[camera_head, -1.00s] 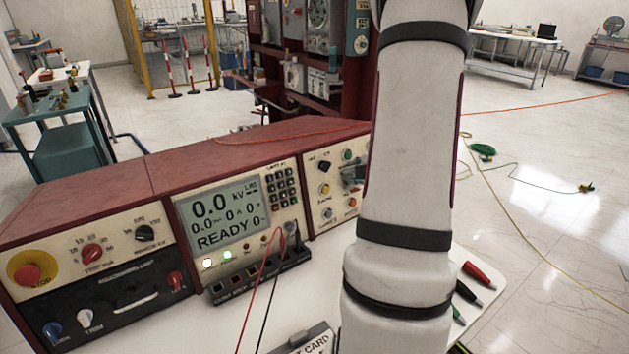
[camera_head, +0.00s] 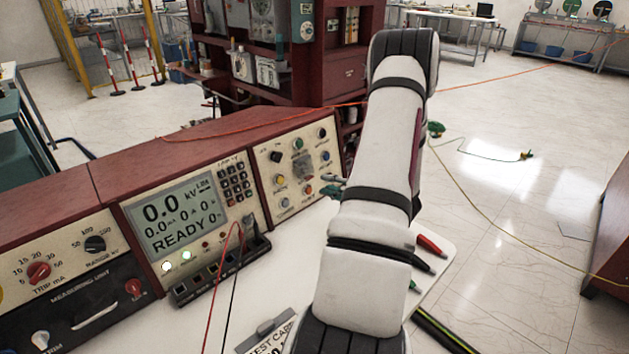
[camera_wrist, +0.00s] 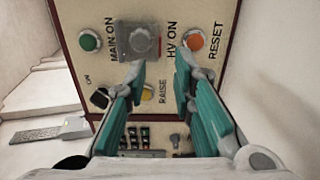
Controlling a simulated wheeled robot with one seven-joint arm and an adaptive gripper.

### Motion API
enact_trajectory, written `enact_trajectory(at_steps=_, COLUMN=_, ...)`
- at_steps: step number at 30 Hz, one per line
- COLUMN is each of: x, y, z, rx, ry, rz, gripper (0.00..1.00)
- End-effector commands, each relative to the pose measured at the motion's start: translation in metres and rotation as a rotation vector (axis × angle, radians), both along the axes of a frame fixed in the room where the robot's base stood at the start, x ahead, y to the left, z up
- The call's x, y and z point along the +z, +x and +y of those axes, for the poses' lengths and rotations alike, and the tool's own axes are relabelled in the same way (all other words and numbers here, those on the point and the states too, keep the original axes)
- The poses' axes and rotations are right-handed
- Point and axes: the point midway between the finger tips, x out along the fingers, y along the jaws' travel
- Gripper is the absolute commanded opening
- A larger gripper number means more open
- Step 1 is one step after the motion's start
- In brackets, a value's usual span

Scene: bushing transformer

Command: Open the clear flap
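The clear flap (camera_wrist: 145,40) looks like a greyish see-through cover over the button between the MAIN ON and HV ON labels in the wrist view. It appears closed over the button. In the head view it is a small pale patch (camera_head: 303,164) in the middle of the right-hand control panel (camera_head: 262,158). My gripper (camera_wrist: 160,66) has two teal fingers, apart and empty, pointing at the panel just below the flap. Whether a fingertip touches the flap I cannot tell. In the head view my gripper (camera_head: 330,181) shows only partly, beside the panel, mostly hidden by my arm.
Around the flap sit a green button (camera_wrist: 89,41), an orange button (camera_wrist: 194,41), a black knob (camera_wrist: 100,98) and a yellow button (camera_wrist: 147,93). The display (camera_head: 178,220) reads READY. Red and black leads (camera_head: 213,290) and a test card (camera_head: 270,336) are on the white bench top.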

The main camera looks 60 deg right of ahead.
Motion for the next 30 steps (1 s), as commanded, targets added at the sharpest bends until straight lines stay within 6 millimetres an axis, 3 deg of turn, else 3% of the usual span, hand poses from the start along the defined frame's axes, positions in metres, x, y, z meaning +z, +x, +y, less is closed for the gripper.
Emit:
enact_trajectory(at_steps=3, x=-0.006, y=0.023, z=-0.006, rx=0.002, ry=-0.001, rz=-0.001, gripper=0.23)
enact_trajectory(at_steps=9, x=-0.013, y=0.049, z=-0.015, rx=0.001, ry=0.000, rz=0.001, gripper=0.23)
enact_trajectory(at_steps=23, x=-0.016, y=0.062, z=-0.020, rx=-0.002, ry=0.001, rz=0.001, gripper=0.23)
enact_trajectory(at_steps=24, x=-0.016, y=0.062, z=-0.020, rx=-0.001, ry=0.001, rz=0.001, gripper=0.21)
enact_trajectory(at_steps=27, x=-0.016, y=0.062, z=-0.020, rx=-0.001, ry=0.001, rz=0.001, gripper=0.00)
enact_trajectory(at_steps=30, x=-0.016, y=0.062, z=-0.020, rx=-0.001, ry=0.001, rz=0.001, gripper=0.00)
